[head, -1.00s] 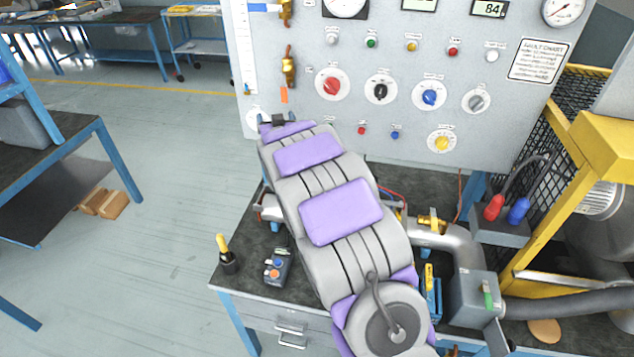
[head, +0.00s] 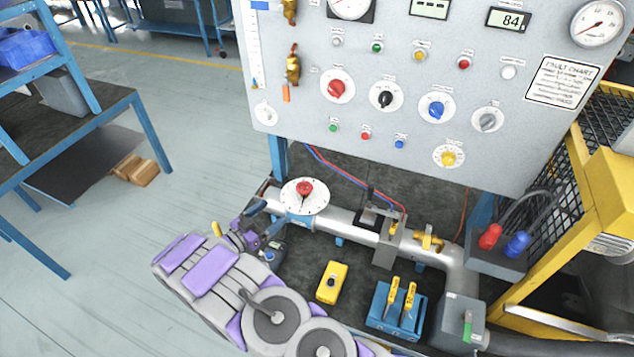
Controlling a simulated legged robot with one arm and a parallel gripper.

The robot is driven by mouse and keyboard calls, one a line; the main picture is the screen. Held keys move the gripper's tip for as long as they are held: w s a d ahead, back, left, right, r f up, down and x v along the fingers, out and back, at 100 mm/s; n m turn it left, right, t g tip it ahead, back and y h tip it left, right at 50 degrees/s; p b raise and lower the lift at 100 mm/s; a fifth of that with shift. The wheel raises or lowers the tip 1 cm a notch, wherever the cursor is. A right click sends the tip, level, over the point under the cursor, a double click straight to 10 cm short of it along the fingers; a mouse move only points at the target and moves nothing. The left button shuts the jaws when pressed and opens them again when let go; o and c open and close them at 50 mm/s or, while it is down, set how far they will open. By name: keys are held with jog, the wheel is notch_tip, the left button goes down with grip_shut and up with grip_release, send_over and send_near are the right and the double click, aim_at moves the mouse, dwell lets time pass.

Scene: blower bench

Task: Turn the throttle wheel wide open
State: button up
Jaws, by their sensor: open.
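A white round dial with a red knob at its centre (head: 305,190) sits on top of the silver pipe (head: 340,220) on the bench; it looks like the throttle wheel. Its markings are too small to read. My gripper (head: 266,218) is open, with its dark fingers just left of and slightly below the dial. It appears empty and apart from the red knob. My grey and purple arm reaches in from the bottom and hides part of the bench front.
The grey panel (head: 400,60) with knobs and gauges stands behind the pipe. A yellow box (head: 332,282) and a blue holder with yellow handles (head: 396,308) lie in front of the pipe. Red and blue plugs (head: 503,241) and a yellow frame (head: 610,190) are at right.

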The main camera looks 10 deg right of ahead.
aim_at(308, 186)
jog(key=b+x, duration=0.1)
jog(key=x, duration=1.4)
jog(key=shift+f, duration=0.15)
jog(key=shift+w+d+b, duration=0.3)
jog(key=shift+w+d, duration=0.1)
jog(key=shift+w, duration=0.1)
jog(key=shift+d, duration=0.45)
jog(key=shift+a, duration=0.15)
jog(key=c, duration=1)
jog(key=shift+c, duration=0.2)
